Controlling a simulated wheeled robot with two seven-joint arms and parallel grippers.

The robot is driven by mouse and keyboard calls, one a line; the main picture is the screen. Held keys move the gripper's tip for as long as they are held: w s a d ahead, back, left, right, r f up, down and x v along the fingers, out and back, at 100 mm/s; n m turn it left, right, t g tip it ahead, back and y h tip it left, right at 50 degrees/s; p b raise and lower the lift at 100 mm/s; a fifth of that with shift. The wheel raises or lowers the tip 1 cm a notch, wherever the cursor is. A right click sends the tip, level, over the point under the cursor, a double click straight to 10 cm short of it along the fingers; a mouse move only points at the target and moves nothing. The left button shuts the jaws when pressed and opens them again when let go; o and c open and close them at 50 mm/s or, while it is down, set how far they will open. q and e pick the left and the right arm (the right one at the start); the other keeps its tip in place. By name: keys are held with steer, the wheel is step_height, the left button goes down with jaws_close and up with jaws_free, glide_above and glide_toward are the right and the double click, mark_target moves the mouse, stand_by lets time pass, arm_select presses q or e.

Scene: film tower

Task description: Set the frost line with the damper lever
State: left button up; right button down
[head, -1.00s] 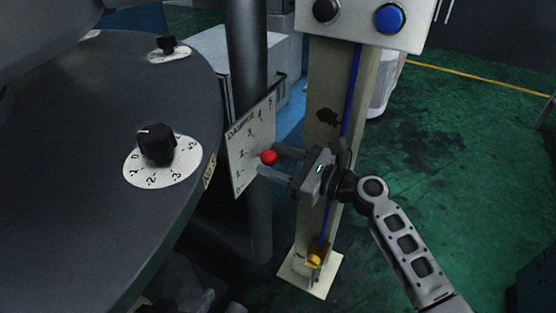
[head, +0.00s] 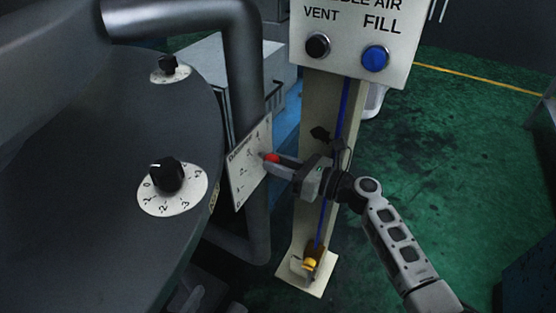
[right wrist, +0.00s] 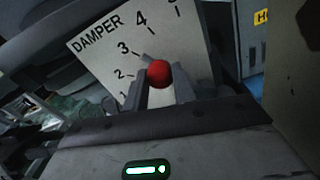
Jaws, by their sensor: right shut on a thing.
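The damper plate (head: 245,184) is a white scale on the dark pipe. It also shows in the right wrist view (right wrist: 93,62), with the word DAMPER and numbers rising to the upper right. The damper lever's red knob (head: 271,158) stands in front of the plate; in the right wrist view the knob (right wrist: 159,73) is between the fingertips. My right gripper (head: 279,166) comes from the right and is shut on the lever at its knob. A grey tip behind the knob is near the 3 mark; the exact reading is hard to tell. My left gripper is out of view.
A cream post (head: 318,110) with a VENT and FILL button panel (head: 346,48) stands just behind my right gripper. A dark round table (head: 75,190) with black dials (head: 166,176) is at left. Green floor (head: 440,150) is open at right.

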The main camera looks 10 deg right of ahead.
steer(key=c, duration=1.1)
jaws_free()
steer(key=shift+c, duration=0.2)
steer(key=shift+d, duration=0.1)
steer(key=v, duration=1.5)
steer(key=shift+s+d, duration=0.3)
